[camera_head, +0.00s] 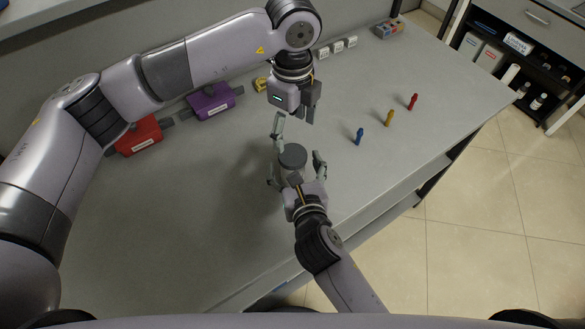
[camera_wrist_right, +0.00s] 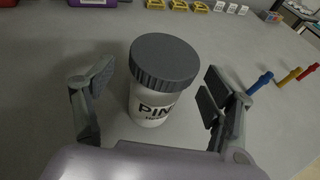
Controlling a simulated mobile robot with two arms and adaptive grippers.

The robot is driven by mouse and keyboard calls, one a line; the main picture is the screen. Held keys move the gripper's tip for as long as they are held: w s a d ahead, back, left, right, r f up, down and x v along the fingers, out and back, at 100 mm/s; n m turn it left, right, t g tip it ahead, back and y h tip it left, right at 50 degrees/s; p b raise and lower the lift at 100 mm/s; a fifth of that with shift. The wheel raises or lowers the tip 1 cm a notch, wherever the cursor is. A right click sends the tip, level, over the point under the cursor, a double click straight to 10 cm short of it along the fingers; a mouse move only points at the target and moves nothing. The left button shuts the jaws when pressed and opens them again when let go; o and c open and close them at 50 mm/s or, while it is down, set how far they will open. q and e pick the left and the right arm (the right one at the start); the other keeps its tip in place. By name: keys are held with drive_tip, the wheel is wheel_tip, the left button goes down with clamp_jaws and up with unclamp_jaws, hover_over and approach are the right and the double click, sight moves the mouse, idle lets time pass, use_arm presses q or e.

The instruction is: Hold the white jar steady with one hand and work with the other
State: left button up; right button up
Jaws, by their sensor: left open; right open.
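The white jar (camera_wrist_right: 150,108) stands upright on the bench with its dark grey ribbed lid (camera_wrist_right: 165,60) on. Its label begins with "PIN". In the head view, the lid (camera_head: 292,156) hides much of the jar. My right gripper (camera_head: 296,170) is open, with one finger on each side of the jar. The right wrist view shows gaps between the jar and both fingers. My left gripper (camera_head: 295,119) is open and empty, pointing down above and beyond the jar.
Blue (camera_head: 359,136), yellow (camera_head: 389,118) and red (camera_head: 412,102) small objects stand to the right. A purple box (camera_head: 211,103) and a red box (camera_head: 138,136) lie at the back left. Several white blocks (camera_head: 338,47) line the back. The bench (camera_head: 190,220) is clear at front left.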

drive_tip(key=shift+w+f, duration=0.1)
drive_tip(key=shift+w, duration=0.2)
